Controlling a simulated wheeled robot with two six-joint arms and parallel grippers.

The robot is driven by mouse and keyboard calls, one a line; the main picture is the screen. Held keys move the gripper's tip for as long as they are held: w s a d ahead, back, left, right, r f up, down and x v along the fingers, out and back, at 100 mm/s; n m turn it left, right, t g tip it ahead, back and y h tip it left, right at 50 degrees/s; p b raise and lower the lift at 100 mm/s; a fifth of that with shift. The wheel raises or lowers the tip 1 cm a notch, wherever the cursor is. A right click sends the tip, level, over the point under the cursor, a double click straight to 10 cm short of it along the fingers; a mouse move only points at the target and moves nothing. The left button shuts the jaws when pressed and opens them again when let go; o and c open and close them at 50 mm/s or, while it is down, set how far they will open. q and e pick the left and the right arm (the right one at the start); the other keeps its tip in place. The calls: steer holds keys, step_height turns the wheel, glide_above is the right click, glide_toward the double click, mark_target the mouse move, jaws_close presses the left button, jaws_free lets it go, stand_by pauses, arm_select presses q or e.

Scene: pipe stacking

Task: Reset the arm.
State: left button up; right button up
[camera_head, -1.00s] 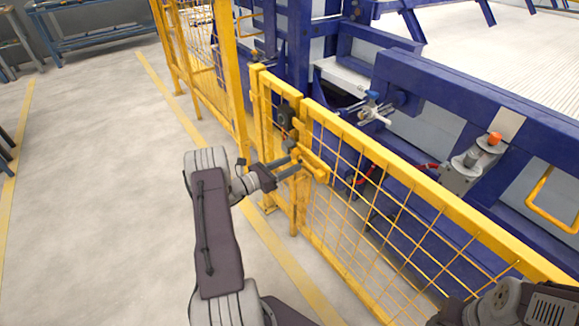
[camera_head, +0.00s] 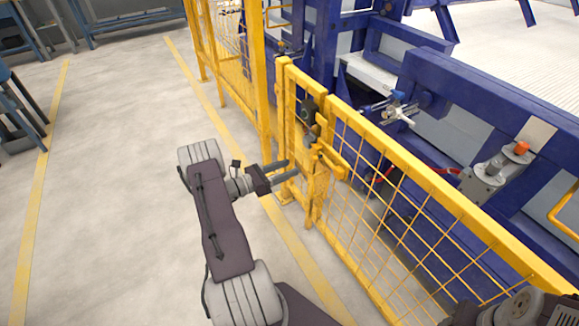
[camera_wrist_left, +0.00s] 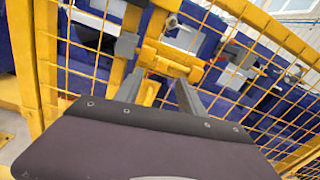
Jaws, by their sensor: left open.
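My left gripper (camera_head: 284,172) is open and empty in the head view, its two fingers pointing right toward the yellow mesh gate (camera_head: 385,175). A yellow latch handle (camera_head: 332,160) on the gate stands just beyond the fingertips, with a visible gap in the head view. In the left wrist view the gripper's fingers (camera_wrist_left: 158,95) are spread, and the yellow latch (camera_wrist_left: 168,58) shows ahead of and between them. Part of my right arm shows at the lower right of the head view; its gripper's fingers are not visible.
A blue machine frame (camera_head: 480,100) with an orange-topped box (camera_head: 485,180) stands behind the fence. More yellow fence (camera_head: 228,50) runs toward the back. Bare grey floor (camera_head: 110,150) lies open to the left, with blue benches (camera_head: 120,22) at the far left.

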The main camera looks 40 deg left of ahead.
arm_select(q)
steer(key=s+d+m+g+h, duration=0.2)
steer(key=d+m+g, duration=0.4)
steer(key=d, duration=0.4)
steer(key=s+d+m+g+h, duration=0.2)
steer(key=d+m+g, duration=0.3)
steer(key=d, duration=0.5)
steer(key=s+d+m+g+y, duration=0.2)
steer(key=s+m+g+y, duration=0.15)
steer(key=s+m, duration=0.4)
steer(key=s+d+m+g+y, duration=0.2)
steer(key=s+m+g+y, duration=0.1)
steer(key=s+m+y, duration=0.4)
step_height(320, 180, up, 27)
steer(key=m+t+p, duration=0.2)
steer(key=m+p, duration=0.5)
steer(key=p, duration=1.7)
steer(key=shift+w+y+p, duration=0.3)
steer(key=shift+w+y, duration=0.05)
steer(key=shift+w, duration=0.05)
